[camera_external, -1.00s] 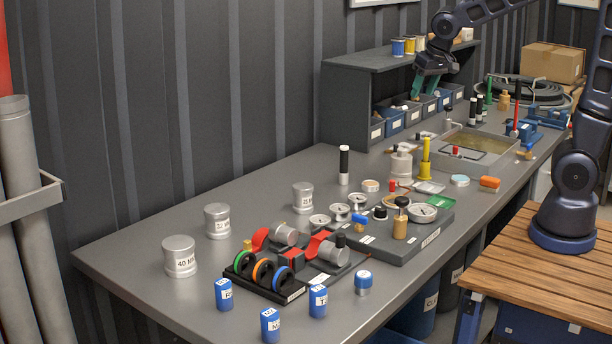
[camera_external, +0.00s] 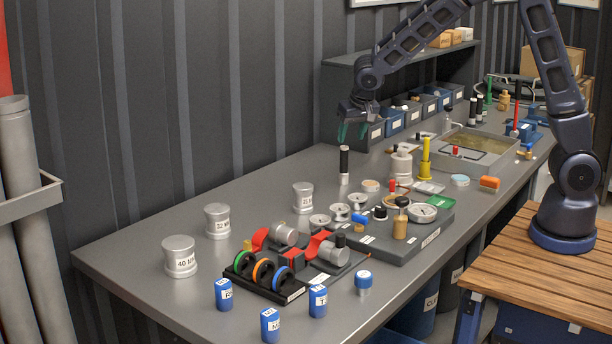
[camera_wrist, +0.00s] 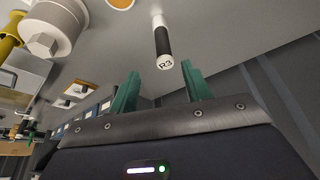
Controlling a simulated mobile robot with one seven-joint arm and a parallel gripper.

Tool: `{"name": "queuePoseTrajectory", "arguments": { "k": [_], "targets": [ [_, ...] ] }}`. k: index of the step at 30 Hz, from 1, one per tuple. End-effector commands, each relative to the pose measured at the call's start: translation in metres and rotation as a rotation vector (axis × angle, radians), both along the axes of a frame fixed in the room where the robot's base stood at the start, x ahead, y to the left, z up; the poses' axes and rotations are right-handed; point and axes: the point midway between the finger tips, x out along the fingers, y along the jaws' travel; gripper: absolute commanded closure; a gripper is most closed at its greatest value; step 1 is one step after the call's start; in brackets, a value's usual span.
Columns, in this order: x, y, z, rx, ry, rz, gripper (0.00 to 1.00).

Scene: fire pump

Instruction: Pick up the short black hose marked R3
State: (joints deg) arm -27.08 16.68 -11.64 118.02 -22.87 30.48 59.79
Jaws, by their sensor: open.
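The short black hose (camera_external: 344,160) stands upright on the grey workbench, with a white lower end and a light top. In the wrist view the hose (camera_wrist: 162,42) shows its top end marked R3, ahead of the fingers and between their lines. My gripper (camera_external: 352,131) is just above the hose in the external view. Its two green fingers are apart with nothing between them, as the wrist view of my gripper (camera_wrist: 160,85) shows. The fingertips do not appear to touch the hose.
A white stepped fitting (camera_external: 401,166) and a yellow post (camera_external: 425,158) stand right of the hose. A silver coupling (camera_external: 303,197) stands nearer the front. Bare bench lies left of the hose.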

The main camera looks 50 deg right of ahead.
Motion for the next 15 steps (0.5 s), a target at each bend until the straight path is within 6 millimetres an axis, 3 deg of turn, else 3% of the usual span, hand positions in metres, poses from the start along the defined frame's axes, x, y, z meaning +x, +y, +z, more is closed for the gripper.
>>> {"name": "queuePoseTrajectory", "arguments": {
  "k": [15],
  "targets": [
    [0.019,-0.008,-0.050,-0.001,0.001,0.001,0.51]
  ]
}}
